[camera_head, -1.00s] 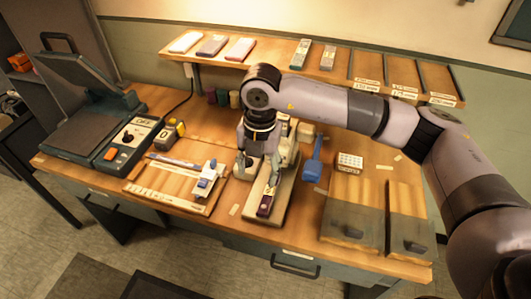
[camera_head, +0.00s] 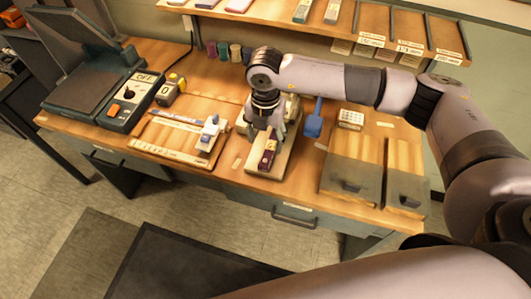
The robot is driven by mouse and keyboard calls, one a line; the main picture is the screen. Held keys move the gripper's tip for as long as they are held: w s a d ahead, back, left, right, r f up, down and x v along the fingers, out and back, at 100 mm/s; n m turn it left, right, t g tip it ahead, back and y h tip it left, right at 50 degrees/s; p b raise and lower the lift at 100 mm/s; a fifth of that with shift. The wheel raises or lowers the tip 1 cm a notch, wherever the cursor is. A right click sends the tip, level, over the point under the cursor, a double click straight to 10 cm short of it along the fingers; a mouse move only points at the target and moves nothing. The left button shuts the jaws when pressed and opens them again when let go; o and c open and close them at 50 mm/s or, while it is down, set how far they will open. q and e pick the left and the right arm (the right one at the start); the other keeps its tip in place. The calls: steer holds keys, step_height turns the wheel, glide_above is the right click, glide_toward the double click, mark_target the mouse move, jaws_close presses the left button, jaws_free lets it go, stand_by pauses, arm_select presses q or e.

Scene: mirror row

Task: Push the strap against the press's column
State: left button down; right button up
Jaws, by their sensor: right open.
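The press (camera_head: 288,158) stands on the bench near the middle, with a pale flat base. A dark purple piece, which looks like the strap (camera_head: 267,157), lies along the front part of this base. My right gripper (camera_head: 263,132) points down over the press, just behind the strap's visible end. Its fingers are small and partly merge with the press; it is open. The gripper and wrist hide much of the press's column, so I cannot tell whether the strap touches it. My left gripper is out of view.
A wooden board with a white slider (camera_head: 209,132) lies left of the press. A blue-handled tool (camera_head: 314,122) and lidded compartments (camera_head: 350,180) are to the right. A grey machine (camera_head: 95,85) stands at the left. A shelf (camera_head: 380,38) runs behind my right arm.

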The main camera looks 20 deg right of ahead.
mark_target(266, 161)
step_height(266, 161, down, 10)
steer(key=shift+p, duration=0.85)
steer(key=shift+c, duration=0.3)
steer(key=c, duration=1.2)
